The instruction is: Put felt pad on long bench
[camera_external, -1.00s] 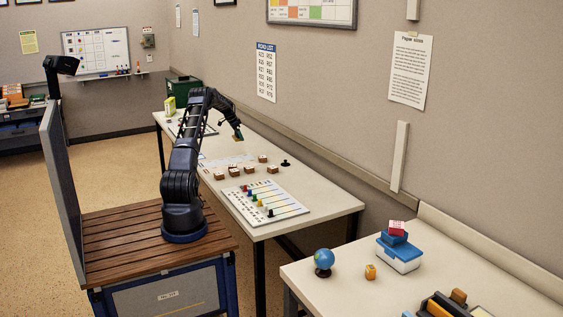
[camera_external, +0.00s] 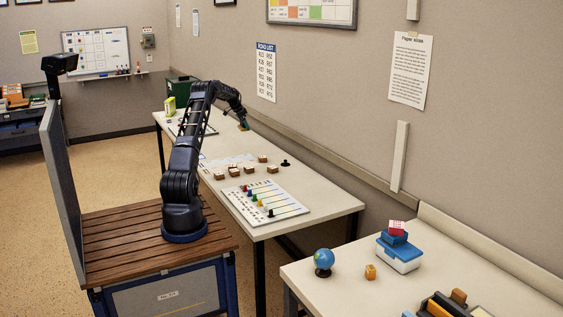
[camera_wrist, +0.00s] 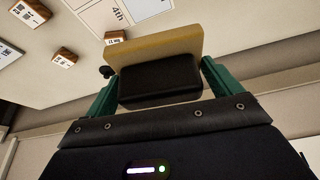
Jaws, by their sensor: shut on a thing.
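My gripper (camera_external: 243,125) is raised above the far part of the long bench (camera_external: 325,203), near the wall. In the wrist view its green fingers (camera_wrist: 160,82) are shut on a black block with a tan face (camera_wrist: 155,46), which looks like the felt pad. The pad is held clear of the bench surface, tan side outward. In the external view it is only a tiny patch at the fingertips. The bench top also shows in the wrist view (camera_wrist: 35,100).
Several wooden label blocks (camera_external: 234,171) and a black knobbed piece (camera_external: 285,163) sit mid-bench. A white board with coloured pegs (camera_external: 264,201) lies at the near end. A second table (camera_external: 335,292) holds a globe (camera_external: 324,262) and a blue box (camera_external: 399,254). The bench's near right corner is clear.

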